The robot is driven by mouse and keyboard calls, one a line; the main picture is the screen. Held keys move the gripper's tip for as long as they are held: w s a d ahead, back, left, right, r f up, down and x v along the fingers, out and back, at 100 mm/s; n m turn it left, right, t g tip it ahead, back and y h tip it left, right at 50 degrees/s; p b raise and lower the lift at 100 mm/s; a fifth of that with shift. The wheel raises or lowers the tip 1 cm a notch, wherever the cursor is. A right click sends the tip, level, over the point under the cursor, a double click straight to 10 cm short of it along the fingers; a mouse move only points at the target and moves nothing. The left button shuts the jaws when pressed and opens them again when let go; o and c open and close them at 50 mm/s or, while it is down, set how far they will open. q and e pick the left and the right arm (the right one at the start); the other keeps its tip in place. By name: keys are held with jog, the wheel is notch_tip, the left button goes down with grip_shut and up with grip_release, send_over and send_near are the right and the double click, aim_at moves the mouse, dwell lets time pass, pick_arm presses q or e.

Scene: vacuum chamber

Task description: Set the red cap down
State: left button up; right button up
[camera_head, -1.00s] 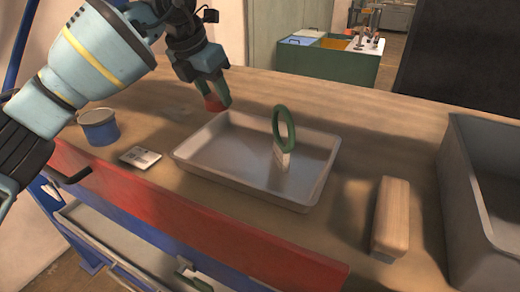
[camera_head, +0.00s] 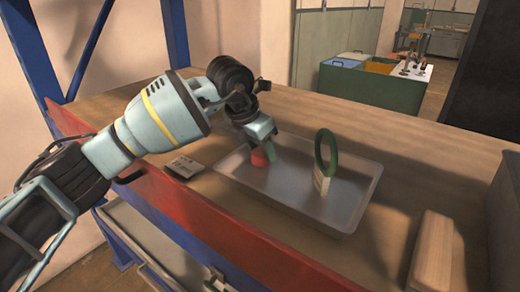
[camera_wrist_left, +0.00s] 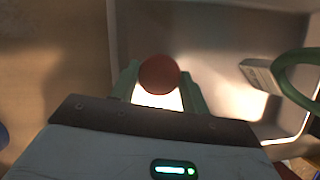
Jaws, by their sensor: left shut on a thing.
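The red cap (camera_head: 259,158) is between the fingers of my left gripper (camera_head: 263,152), which is shut on it. In the head view, it is over the left part of the grey metal tray (camera_head: 345,217). In the left wrist view, the round red cap (camera_wrist_left: 159,74) shows between the two green fingers of my left gripper (camera_wrist_left: 160,92), with a bright patch below it. I cannot tell whether the cap touches the tray floor. My right gripper is not in view.
A green ring on a white block (camera_head: 325,160) stands in the tray, right of the cap. A card (camera_head: 184,167) lies left of the tray. A wooden block (camera_head: 433,250) and a grey bin (camera_head: 504,220) are at the right. An open drawer is below the front edge.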

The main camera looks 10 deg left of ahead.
pick_arm(q)
jog(key=shift+f, duration=0.3)
jog(key=shift+f, duration=0.15)
jog(key=o, duration=0.7)
jog(key=v, duration=1.2)
